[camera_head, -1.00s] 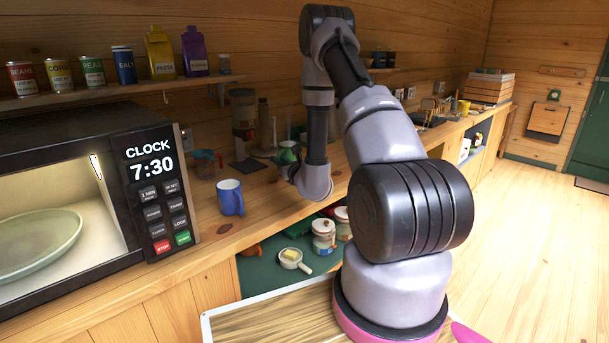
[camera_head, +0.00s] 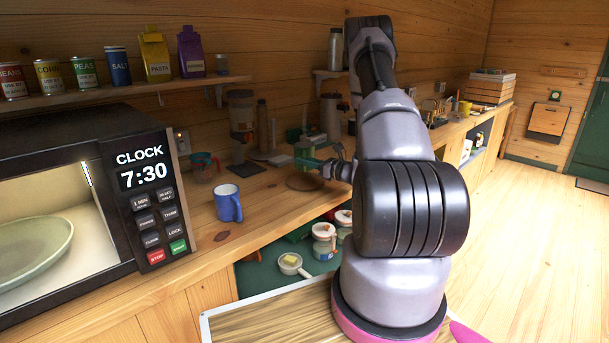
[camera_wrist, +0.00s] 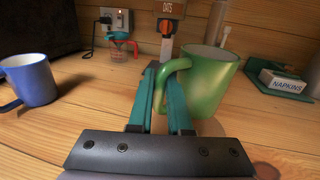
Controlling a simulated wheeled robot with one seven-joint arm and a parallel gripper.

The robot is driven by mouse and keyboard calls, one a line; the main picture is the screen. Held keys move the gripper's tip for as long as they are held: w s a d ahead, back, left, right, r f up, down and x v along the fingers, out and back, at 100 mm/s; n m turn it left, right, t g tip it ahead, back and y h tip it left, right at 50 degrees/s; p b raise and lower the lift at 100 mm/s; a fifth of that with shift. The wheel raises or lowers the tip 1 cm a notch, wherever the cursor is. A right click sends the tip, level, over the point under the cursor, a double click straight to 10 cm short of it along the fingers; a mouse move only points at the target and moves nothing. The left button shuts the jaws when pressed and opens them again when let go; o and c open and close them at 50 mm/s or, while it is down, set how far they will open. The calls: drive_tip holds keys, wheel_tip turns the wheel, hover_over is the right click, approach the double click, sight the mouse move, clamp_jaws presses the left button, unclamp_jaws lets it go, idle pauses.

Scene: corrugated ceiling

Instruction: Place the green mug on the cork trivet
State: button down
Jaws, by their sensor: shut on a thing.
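The green mug (camera_wrist: 210,82) is upright in the wrist view, with its handle to the left. My gripper (camera_wrist: 162,82) is shut on that handle, one teal finger on either side. In the head view the mug (camera_head: 306,160) is small and partly hidden by my gripper (camera_head: 336,163). A round brown disc that looks like the cork trivet (camera_head: 304,184) lies on the counter just below the mug. The mug appears above the disc; I cannot tell whether they touch.
A blue mug (camera_head: 228,203) stands on the counter to the left. A measuring cup (camera_head: 203,167) is behind it. A napkins box (camera_wrist: 283,80) is right of the green mug. Jars sit below the counter.

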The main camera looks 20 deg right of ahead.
sight(304, 172)
drive_tip(key=shift+f, duration=2.2)
drive_tip(key=shift+f, duration=0.2)
drive_tip(key=c, duration=0.8)
unclamp_jaws()
drive_tip(key=shift+c, duration=0.2)
drive_tip(key=shift+r, duration=0.1)
